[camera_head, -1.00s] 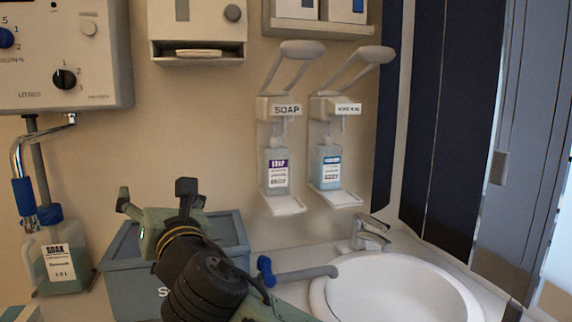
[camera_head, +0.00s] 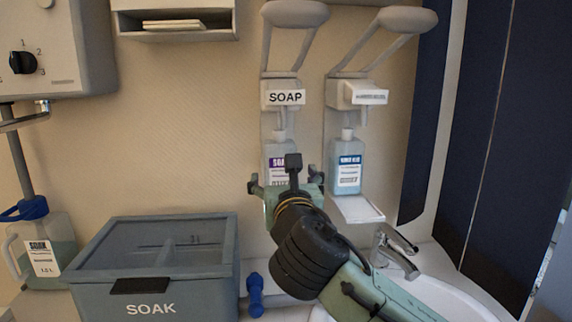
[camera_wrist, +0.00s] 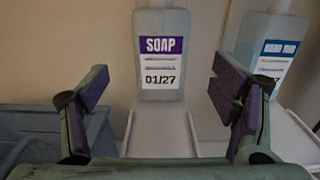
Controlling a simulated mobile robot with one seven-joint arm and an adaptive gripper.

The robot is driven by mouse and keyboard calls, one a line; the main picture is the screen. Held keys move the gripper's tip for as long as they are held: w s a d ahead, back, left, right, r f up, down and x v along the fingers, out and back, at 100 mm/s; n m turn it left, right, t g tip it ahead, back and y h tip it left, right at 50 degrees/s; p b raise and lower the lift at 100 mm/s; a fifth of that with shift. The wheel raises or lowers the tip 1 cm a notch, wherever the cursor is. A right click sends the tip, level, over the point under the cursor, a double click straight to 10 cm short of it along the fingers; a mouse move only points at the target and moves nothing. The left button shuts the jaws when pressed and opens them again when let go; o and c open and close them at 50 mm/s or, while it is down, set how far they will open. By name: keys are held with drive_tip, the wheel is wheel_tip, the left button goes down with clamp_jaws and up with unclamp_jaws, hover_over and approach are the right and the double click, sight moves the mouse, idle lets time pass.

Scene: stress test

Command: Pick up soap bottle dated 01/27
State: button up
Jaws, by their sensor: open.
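The soap bottle (camera_wrist: 161,50) stands upright on the tray of its wall dispenser in the wrist view. Its purple-topped label reads SOAP and 01/27. In the head view the soap bottle (camera_head: 278,152) is partly hidden behind my gripper. My gripper (camera_head: 288,178) is in front of the dispenser. In the wrist view my gripper (camera_wrist: 163,97) is open and empty, one finger on each side of the bottle's line. The fingers look apart from the bottle, which is farther ahead.
A blue-labelled bottle (camera_head: 347,165) stands in the dispenser close on the right. A lidded SOAK box (camera_head: 200,292) is below left, with a SOAK jug (camera_head: 62,238) beyond it. A tap (camera_head: 392,245) and sink (camera_head: 445,296) are at lower right. Dispenser levers (camera_head: 294,14) overhang above.

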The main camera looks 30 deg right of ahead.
sight(281, 171)
drive_tip(key=p+x, duration=0.1)
drive_tip(key=x, duration=0.4)
drive_tip(key=shift+a+p, duration=0.1)
drive_tip(key=shift+p, duration=0.2)
drive_tip(key=shift+f+p+x, duration=0.2)
drive_tip(key=shift+p+x, duration=0.35)
drive_tip(key=shift+x, duration=0.65)
drive_tip(key=shift+f+p+x, duration=0.2)
drive_tip(key=shift+p+x, duration=0.35)
drive_tip(key=shift+x, duration=0.6)
drive_tip(key=shift+s, duration=0.1)
drive_tip(key=shift+c, duration=0.6)
drive_tip(key=c, duration=1.1)
